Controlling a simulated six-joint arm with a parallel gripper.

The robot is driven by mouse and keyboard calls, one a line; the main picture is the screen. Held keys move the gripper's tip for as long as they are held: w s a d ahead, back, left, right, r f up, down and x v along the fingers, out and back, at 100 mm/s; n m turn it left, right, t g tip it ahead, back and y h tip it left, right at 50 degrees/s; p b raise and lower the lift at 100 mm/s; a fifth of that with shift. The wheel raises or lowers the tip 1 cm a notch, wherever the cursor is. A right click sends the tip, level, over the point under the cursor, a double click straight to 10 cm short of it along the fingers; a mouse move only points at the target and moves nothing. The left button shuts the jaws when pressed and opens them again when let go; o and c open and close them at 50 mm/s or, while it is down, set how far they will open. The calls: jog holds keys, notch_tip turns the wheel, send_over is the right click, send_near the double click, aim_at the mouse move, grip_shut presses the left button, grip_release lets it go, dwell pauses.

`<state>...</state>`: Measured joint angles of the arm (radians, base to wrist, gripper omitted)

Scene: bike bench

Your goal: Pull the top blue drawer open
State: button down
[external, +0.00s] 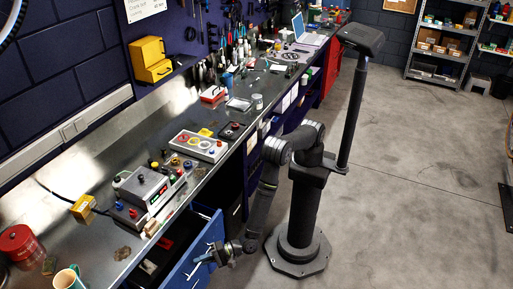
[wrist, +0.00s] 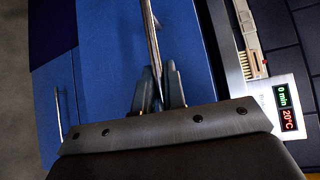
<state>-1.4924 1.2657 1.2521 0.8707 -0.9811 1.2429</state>
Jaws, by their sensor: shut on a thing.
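The top blue drawer (external: 207,238) stands partly pulled out from under the bench in the external view, its dark inside showing behind the front. My gripper (external: 205,258) is at the outer face of that drawer. In the wrist view the blue drawer front (wrist: 105,40) fills the middle, with a long metal handle bar (wrist: 151,40) running up from between the fingers. My gripper (wrist: 160,92) is shut on this handle. The fingers hide the part of the bar between them.
Another handle (wrist: 59,113) shows at left in the wrist view. The floor (external: 410,190) to the right is clear.

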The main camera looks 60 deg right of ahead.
jog(key=s, duration=2.1)
jog(key=c, duration=1.5)
grip_release()
jog(key=v, duration=1.7)
jog(key=shift+s, duration=0.15)
jog(key=shift+d, duration=0.1)
jog(key=x, duration=1.7)
jog(key=shift+w, duration=0.2)
